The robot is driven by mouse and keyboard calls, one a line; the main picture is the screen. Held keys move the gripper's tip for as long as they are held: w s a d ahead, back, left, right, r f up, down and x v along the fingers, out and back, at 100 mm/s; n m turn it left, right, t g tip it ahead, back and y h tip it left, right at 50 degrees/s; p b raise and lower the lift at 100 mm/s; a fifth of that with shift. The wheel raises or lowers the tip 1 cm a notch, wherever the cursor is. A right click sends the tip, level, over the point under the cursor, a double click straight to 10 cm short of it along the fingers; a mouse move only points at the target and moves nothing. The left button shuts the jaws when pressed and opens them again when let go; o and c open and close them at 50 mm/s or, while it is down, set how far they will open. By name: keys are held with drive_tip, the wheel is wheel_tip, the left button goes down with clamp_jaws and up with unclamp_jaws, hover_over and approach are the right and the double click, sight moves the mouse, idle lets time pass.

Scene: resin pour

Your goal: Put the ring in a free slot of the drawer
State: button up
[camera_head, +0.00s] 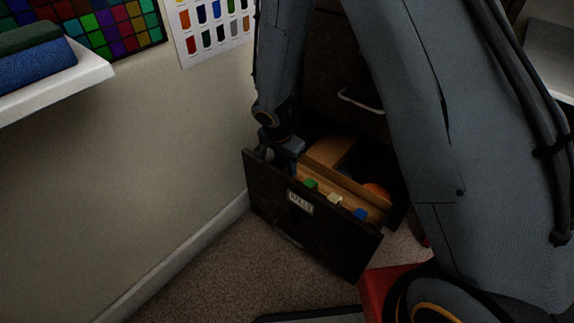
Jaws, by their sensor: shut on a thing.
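The drawer (270,205) is pulled out low beside the wall, with a dark front panel and a small lettered label (300,202). Inside, wooden dividers (345,183) run lengthwise. Green (311,184), cream (335,198) and blue (360,214) pieces stand along the front row. My gripper (284,158) is at the drawer's left end, pointing down just behind the front panel. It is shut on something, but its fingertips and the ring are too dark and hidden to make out. I cannot tell whether it touches the drawer.
An orange round thing (376,191) lies farther back in the drawer. A dark cabinet front with a metal handle (358,101) rises behind. The wall (170,170) is close on the left. A red object (385,288) stands at the lower right.

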drive_tip(key=shift+f, duration=0.1)
drive_tip(key=o, duration=1.1)
drive_tip(key=shift+o, duration=0.3)
drive_tip(key=o, duration=0.4)
drive_tip(key=shift+w+d+r+p+v, duration=0.1)
drive_tip(key=shift+w+d+p+v, duration=0.15)
drive_tip(key=shift+p+v, duration=0.95)
drive_tip(key=shift+w+d+r+p+v, duration=0.1)
drive_tip(key=shift+w+d+p+v, duration=0.1)
drive_tip(key=shift+p+v, duration=1)
drive_tip(key=shift+w+d+p+v, duration=0.2)
drive_tip(key=shift+p+v, duration=0.55)
drive_tip(key=shift+v, duration=0.8)
drive_tip(key=shift+a, duration=0.1)
